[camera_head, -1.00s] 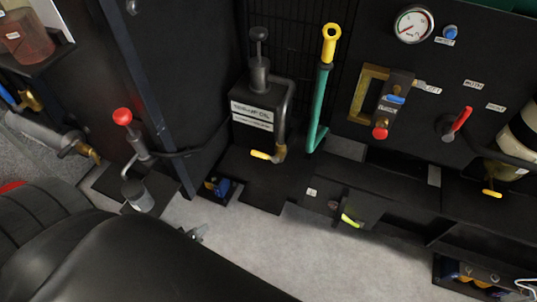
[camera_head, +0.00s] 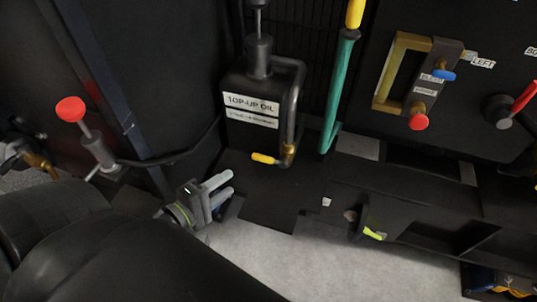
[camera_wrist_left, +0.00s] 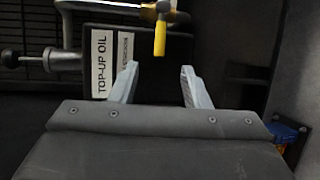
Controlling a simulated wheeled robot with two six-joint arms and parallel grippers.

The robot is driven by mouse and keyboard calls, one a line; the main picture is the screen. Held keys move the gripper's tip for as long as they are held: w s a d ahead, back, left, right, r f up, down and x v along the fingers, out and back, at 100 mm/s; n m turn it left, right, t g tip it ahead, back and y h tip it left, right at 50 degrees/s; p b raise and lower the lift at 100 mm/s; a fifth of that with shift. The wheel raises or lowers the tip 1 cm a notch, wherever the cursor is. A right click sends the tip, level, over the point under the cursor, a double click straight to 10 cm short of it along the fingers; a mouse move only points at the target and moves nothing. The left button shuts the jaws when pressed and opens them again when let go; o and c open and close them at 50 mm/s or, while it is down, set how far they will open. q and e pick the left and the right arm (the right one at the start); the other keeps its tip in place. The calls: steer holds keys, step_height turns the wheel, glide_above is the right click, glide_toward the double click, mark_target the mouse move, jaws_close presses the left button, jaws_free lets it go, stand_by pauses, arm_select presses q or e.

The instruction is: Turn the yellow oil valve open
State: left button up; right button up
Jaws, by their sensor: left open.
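The yellow oil valve handle (camera_head: 264,158) sticks out to the left from a brass valve body (camera_head: 288,155) at the foot of the pipe beside the black top-up oil tank (camera_head: 235,132). My left gripper (camera_head: 230,184) is open and empty, below and left of the handle and apart from it. In the left wrist view the yellow handle (camera_wrist_left: 160,38) points down towards the gap between the two fingers (camera_wrist_left: 158,72), just beyond their tips. The tank's label shows at the left there. My right gripper is not in view.
A green lever with a yellow grip (camera_head: 340,80) stands right of the tank. A red-knobbed hand pump (camera_head: 71,109) stands at the left. A panel with a brass frame (camera_head: 383,75) and knobs is at the right. Pale floor (camera_head: 280,250) is open in front.

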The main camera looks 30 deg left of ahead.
mark_target(269, 160)
arm_select(q)
steer(key=x, duration=1.6)
steer(key=shift+p, duration=0.3)
steer(key=shift+f, duration=0.1)
jaws_close()
